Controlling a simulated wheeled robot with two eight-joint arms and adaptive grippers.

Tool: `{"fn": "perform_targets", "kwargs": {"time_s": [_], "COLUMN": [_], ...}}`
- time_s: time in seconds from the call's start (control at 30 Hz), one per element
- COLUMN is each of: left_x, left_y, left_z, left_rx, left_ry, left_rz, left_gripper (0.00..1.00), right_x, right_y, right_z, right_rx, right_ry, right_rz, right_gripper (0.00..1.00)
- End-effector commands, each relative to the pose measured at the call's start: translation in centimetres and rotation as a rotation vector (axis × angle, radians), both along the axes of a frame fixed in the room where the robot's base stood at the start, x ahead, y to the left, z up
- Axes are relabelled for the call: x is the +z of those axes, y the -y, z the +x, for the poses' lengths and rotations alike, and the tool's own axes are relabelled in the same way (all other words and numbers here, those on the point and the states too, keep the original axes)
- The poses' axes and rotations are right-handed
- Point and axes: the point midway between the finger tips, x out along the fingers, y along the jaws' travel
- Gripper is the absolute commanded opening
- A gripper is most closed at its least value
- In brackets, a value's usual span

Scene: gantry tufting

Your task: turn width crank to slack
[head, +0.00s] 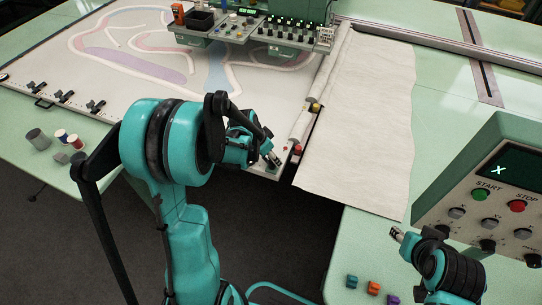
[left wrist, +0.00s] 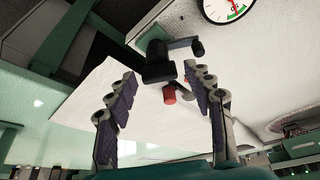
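In the left wrist view a black crank (left wrist: 160,66) with an arm ending in a dark handle (left wrist: 198,47) lies ahead, between and beyond my fingers. A red knob (left wrist: 169,94) is just below it. I cannot tell for sure which is the width crank. A round gauge (left wrist: 229,6) with a green zone is partly cut off at the top. My left gripper (left wrist: 162,110) is open and empty, apart from the crank. In the head view it (head: 272,158) is near the frame's front corner, mostly hidden by my arm. My right gripper (head: 398,235) is over the green table at right; its opening is unclear.
A white cloth (head: 360,120) lies right of the tufting frame, with a red knob (head: 297,149) and yellow knob (head: 315,107) along its edge. A control panel (head: 490,190) stands at right. Small coloured blocks (head: 373,288) lie on the front table.

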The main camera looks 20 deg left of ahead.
Motion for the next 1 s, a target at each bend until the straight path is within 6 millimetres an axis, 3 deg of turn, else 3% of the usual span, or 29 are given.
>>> {"fn": "perform_targets", "kwargs": {"time_s": [0.03,0.13,0.57,1.0], "left_x": [0.01,0.01,-0.02,-0.05], "left_y": [0.00,0.00,0.08,0.38], "left_z": [0.00,0.00,-0.03,-0.06], "left_rx": [0.000,0.000,0.056,0.399], "left_ry": [0.000,0.000,-0.001,0.001], "left_rz": [0.000,0.000,0.001,0.001], "left_gripper": [0.33,0.07,0.07,0.07], "right_x": [0.00,0.00,-0.19,-0.99], "right_y": [0.00,0.00,0.00,0.00], "right_z": [0.00,0.00,0.00,-0.01], "right_rx": [0.000,0.000,0.000,0.000], "right_ry": [0.000,0.000,0.000,0.000], "right_rz": [0.000,0.000,0.000,0.000], "right_gripper": [0.40,0.40,0.40,0.40]}}
